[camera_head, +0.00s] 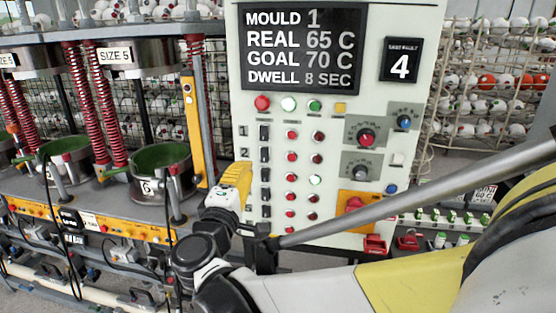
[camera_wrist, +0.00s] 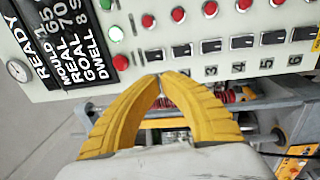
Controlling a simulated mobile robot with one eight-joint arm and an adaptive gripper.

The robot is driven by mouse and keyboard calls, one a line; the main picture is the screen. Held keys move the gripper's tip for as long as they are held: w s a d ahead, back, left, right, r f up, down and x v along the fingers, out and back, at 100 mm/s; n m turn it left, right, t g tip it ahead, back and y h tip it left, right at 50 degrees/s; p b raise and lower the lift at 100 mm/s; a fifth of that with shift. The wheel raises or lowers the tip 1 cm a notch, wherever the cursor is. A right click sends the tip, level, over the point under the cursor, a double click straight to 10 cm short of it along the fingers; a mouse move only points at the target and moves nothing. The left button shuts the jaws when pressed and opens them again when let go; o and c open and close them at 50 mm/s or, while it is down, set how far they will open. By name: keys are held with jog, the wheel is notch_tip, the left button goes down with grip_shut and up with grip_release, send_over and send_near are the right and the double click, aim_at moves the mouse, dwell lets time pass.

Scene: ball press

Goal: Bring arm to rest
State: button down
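My gripper (camera_head: 238,183) is in front of the left edge of the white control panel (camera_head: 318,120), close to its column of black switches (camera_head: 265,170). My arm reaches in from the lower right and bends at the lower middle. In the wrist view my gripper (camera_wrist: 162,78) has its two yellow fingers meeting at the tips, with nothing seen between them.
The panel's screen (camera_head: 303,47) reads mould 1, real 65 C, goal 70 C, dwell 8 sec. Left of my gripper stand presses with red springs (camera_head: 85,105) and green-lined moulds (camera_head: 162,160). A grey bar (camera_head: 420,192) crosses in front of the panel. Ball racks (camera_head: 495,85) stand behind.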

jog(key=s+d+f+m+g+h+b, duration=0.1)
jog(key=s+d+f+m+g, duration=0.15)
jog(key=d, duration=0.55)
jog(key=s+d+f+m+g+h, duration=0.1)
jog(key=d+f+m+g, duration=0.15)
jog(key=d, duration=0.65)
jog(key=s+d+f+m+g+h+b, duration=0.1)
jog(key=d+f+m+g, duration=0.15)
jog(key=d, duration=0.55)
jog(key=s+d+f+m+g+y, duration=0.2)
jog(key=s+d+f+m, duration=0.1)
jog(key=s, duration=0.6)
jog(key=s+d+f+m+g+y+b, duration=0.1)
jog(key=s+d+f+m+g+y, duration=0.1)
jog(key=s+f+m, duration=0.4)
jog(key=s+d+f+y, duration=0.1)
jog(key=s+d+f, duration=0.1)
jog(key=s, duration=0.1)
